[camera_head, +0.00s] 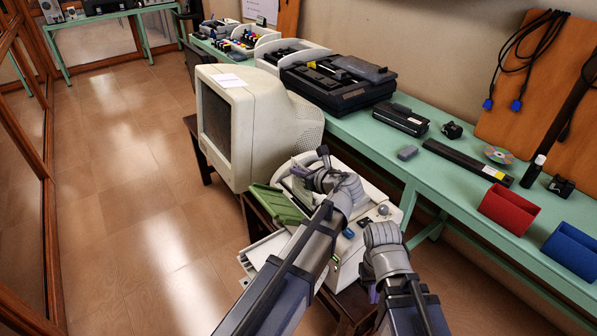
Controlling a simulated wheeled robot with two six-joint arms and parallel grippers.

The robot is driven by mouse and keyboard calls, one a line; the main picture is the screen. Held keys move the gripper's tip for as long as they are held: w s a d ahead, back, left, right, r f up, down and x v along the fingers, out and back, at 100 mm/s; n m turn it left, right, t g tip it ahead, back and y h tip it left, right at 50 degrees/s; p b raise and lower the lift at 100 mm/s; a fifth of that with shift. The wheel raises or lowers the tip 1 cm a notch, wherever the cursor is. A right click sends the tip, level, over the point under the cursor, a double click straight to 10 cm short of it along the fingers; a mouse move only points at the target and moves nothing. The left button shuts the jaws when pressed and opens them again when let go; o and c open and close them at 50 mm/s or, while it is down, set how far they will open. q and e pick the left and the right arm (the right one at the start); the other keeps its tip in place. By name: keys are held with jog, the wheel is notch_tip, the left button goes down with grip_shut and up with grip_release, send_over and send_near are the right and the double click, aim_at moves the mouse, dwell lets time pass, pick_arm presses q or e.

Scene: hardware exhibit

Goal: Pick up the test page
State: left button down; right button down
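A white sheet lies flat on top of the beige monitor (282,125); this small white paper (228,80) may or may not be the test page. A pale printer (382,213) with an open green flap (275,204) stands in front of the monitor, and a white tray (252,252) sticks out at its lower left. I cannot tell whether a page lies in it. My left gripper (311,165) is over the printer's top, its fingers apart, with nothing clearly held. My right gripper (375,292) is low at the printer's right side, its fingers mostly hidden.
A long green bench (440,165) runs along the wall with a black printer (335,88), a red holder (509,209) and a blue holder (571,250). A dark wooden stand carries the monitor and pale printer. The tiled floor at left is clear.

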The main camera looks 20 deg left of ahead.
pick_arm(q)
notch_tip(320, 180, up, 7)
jog(key=p, duration=0.6)
jog(key=shift+r, duration=0.2)
